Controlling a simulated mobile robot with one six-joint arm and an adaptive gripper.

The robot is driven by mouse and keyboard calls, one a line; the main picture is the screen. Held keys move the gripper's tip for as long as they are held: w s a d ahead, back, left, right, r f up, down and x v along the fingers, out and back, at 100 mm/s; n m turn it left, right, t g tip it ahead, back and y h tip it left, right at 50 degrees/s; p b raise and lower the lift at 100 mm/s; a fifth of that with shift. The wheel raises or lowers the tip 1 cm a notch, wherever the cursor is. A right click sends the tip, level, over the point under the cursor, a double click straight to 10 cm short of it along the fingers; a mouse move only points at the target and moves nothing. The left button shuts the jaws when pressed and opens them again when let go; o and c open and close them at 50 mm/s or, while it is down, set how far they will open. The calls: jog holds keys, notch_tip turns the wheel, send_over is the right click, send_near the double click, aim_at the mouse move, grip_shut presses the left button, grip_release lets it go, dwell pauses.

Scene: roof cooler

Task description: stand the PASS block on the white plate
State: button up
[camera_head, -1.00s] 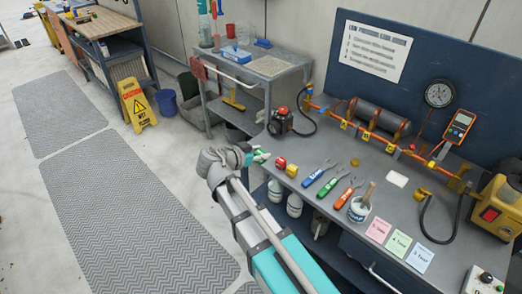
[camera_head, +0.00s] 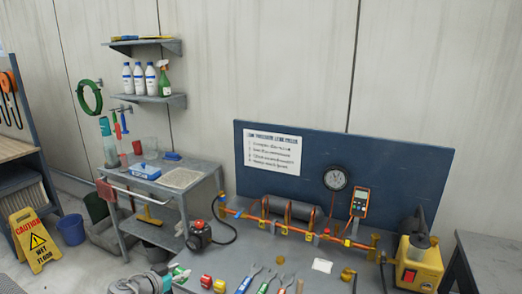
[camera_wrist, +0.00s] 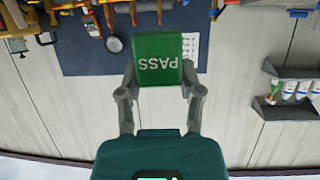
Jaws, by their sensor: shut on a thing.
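The green PASS block (camera_wrist: 160,47) is between the fingers of my gripper (camera_wrist: 158,80) in the wrist view, its lettering upside down there. My gripper is shut on it. In the head view my gripper (camera_head: 176,274) is at the lower left, by the bench's left end, with the block (camera_head: 182,272) small and partly hidden. The white plate (camera_head: 322,265) lies flat on the bench top, well to the right of my gripper, with nothing on it.
Red (camera_head: 206,281) and yellow (camera_head: 219,286) blocks sit just right of my gripper. Wrenches (camera_head: 264,284) lie between them and the plate. An orange pipe rig (camera_head: 290,229) runs behind, with a yellow machine (camera_head: 418,262) at right. A brass piece (camera_head: 348,274) is close to the plate.

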jog(key=shift+r+p, duration=1.05)
jog(key=shift+r, duration=0.4)
jog(key=shift+f, duration=0.15)
notch_tip(320, 180, down, 6)
jog(key=b, duration=0.6)
jog(key=w+f+b, duration=0.3)
jog(key=w, duration=0.1)
jog(key=w+a+f+b, duration=0.1)
jog(key=w+f+b, duration=0.2)
jog(key=w, duration=0.1)
jog(key=w+f+b, duration=0.2)
jog(key=w+b, duration=0.1)
jog(key=w, duration=0.2)
jog(key=shift+a+f, duration=0.2)
jog(key=shift+f, duration=0.2)
jog(key=shift+w, duration=0.1)
